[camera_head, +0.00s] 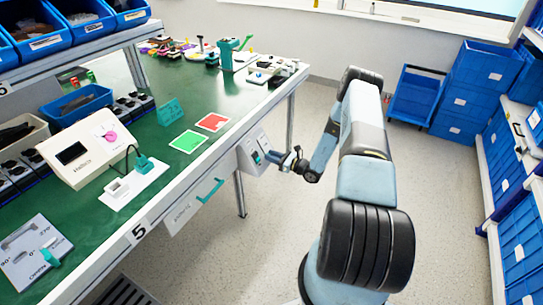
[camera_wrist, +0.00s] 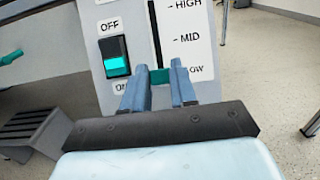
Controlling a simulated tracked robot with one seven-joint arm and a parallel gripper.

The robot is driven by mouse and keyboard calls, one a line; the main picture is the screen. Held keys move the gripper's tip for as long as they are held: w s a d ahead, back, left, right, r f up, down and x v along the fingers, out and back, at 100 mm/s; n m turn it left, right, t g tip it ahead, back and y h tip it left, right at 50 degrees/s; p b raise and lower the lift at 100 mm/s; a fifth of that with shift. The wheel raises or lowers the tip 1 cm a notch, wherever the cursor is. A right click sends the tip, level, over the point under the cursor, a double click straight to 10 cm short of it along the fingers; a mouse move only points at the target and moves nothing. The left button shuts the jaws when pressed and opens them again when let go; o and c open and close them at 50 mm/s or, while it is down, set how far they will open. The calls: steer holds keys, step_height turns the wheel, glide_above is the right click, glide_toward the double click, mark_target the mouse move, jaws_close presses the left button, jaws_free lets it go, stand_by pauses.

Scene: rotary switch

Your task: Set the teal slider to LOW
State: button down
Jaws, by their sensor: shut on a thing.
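A pale switch panel (camera_head: 250,153) is mounted on the bench's front side; it also shows close up in the wrist view (camera_wrist: 118,22). Its slider has a dark vertical slot with HIGH, MID and LOW marks at its right. The teal slider (camera_wrist: 160,76) stands below MID, about level with the partly covered LOW label (camera_wrist: 197,71). My gripper (camera_wrist: 158,74) is shut on the slider, one finger on each side. In the head view my gripper (camera_head: 287,160) is at the panel's front, and the slider cannot be made out there.
A black rocker switch (camera_wrist: 115,57) with a lit teal lower half, marked OFF above, sits left of the slider. A teal drawer handle (camera_head: 210,191) lies left of the panel. Blue crates (camera_head: 470,95) stand at the right. The floor around my arm is clear.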

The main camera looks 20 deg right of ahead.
steer(key=c, duration=0.9)
jaws_free()
steer(key=shift+f, duration=0.1)
steer(key=shift+s+d, duration=0.1)
steer(key=v, duration=1.3)
steer(key=shift+s+d, duration=0.2)
steer(key=shift+s, duration=0.05)
steer(key=shift+f, duration=0.1)
